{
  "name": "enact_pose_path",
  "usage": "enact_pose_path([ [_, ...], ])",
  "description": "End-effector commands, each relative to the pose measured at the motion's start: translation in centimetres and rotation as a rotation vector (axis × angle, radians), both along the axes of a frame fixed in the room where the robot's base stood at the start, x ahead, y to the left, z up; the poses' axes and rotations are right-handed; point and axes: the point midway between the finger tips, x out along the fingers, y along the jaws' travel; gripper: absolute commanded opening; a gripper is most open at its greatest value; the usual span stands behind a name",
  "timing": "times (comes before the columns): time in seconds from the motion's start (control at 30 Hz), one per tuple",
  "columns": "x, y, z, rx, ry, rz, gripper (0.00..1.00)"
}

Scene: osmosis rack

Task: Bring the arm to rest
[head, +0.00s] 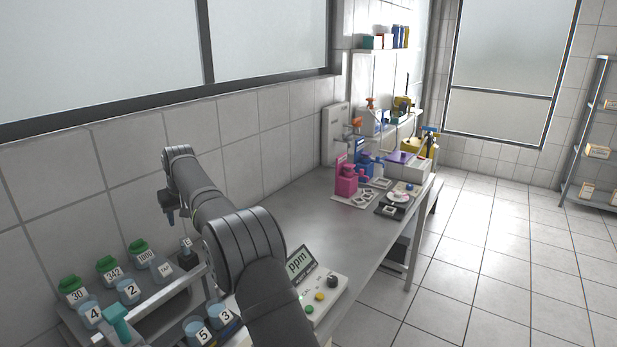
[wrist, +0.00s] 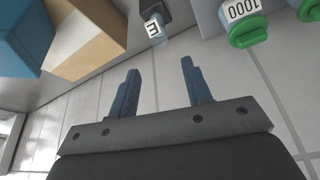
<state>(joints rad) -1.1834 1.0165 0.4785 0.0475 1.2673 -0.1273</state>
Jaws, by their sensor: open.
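My arm reaches over the left end of the bench in the head view, with my gripper (head: 169,213) at its far left end, above the rack and close to the tiled wall. In the wrist view my gripper (wrist: 160,88) shows two blue fingers spread apart with nothing between them.
Bottles 342 (head: 110,271) and 30 (head: 74,290) and several numbered cups stand below the arm. A ppm meter (head: 302,262) sits right of the arm. Pink (head: 347,182) and blue apparatus stands farther along the bench (head: 296,216). The bench middle is clear.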

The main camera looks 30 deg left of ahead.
Motion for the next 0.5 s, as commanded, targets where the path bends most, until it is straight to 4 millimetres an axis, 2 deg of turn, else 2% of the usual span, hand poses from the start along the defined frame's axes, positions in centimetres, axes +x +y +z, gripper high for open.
enact_pose_path([
  [0.5,0.9,3.5,-9.1,-0.001,0.000,0.000,0.45],
])
